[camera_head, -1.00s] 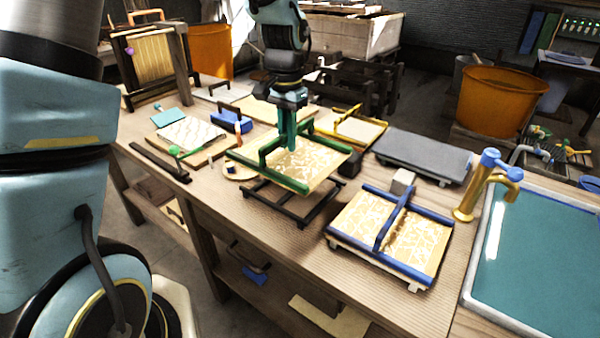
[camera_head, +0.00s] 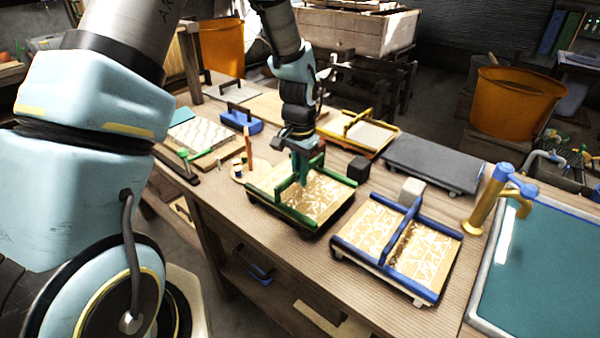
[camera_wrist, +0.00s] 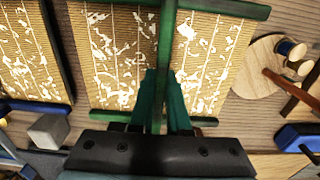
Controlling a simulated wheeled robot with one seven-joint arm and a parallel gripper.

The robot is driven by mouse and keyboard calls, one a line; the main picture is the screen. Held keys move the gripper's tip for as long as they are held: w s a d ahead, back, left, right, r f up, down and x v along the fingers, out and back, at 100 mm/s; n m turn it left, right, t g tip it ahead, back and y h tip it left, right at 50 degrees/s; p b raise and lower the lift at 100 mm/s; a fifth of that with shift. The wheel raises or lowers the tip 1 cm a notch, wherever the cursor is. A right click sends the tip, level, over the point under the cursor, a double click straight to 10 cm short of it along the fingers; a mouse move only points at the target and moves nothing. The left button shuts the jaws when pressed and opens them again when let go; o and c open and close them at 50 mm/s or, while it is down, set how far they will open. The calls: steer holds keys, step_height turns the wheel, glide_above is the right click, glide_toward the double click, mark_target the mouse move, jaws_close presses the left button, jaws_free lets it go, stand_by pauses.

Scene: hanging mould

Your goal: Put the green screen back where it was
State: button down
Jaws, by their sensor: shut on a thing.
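The green screen (camera_head: 325,197) is a patterned tan panel with green side bars and a green crossbar. It sits low and roughly level at the black stand (camera_head: 338,219), whose dark edge shows along its near right side. Full contact all round cannot be seen. My gripper (camera_head: 302,180) points down from above, shut on the crossbar. In the wrist view my gripper (camera_wrist: 163,100) has a finger on each side of the bar, and the green screen (camera_wrist: 120,50) spans the middle. Most of the stand is hidden under the screen.
A blue-barred screen (camera_head: 385,250) lies close on the right. A grey block (camera_head: 411,190) and a black block (camera_head: 359,168) stand behind. A round wooden board (camera_head: 245,172) with small items is at the left. A brass tap (camera_head: 490,200) and sink are farther right.

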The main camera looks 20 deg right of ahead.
steer(key=shift+f, duration=0.1)
steer(key=shift+f, duration=0.15)
steer(key=c, duration=0.9)
jaws_free()
steer(key=shift+r, duration=0.2)
step_height(320, 180, up, 12)
steer(key=b, duration=0.3)
steer(key=s+a+n, duration=0.2)
steer(key=a+n, duration=0.3)
steer(key=a, duration=1)
steer(key=s+a+f+n+t, duration=0.1)
steer(key=a+n, duration=0.5)
steer(key=a, duration=0.9)
steer(key=shift+s+f+t, duration=0.2)
steer(key=shift+s+t, duration=0.1)
steer(key=shift+s, duration=0.15)
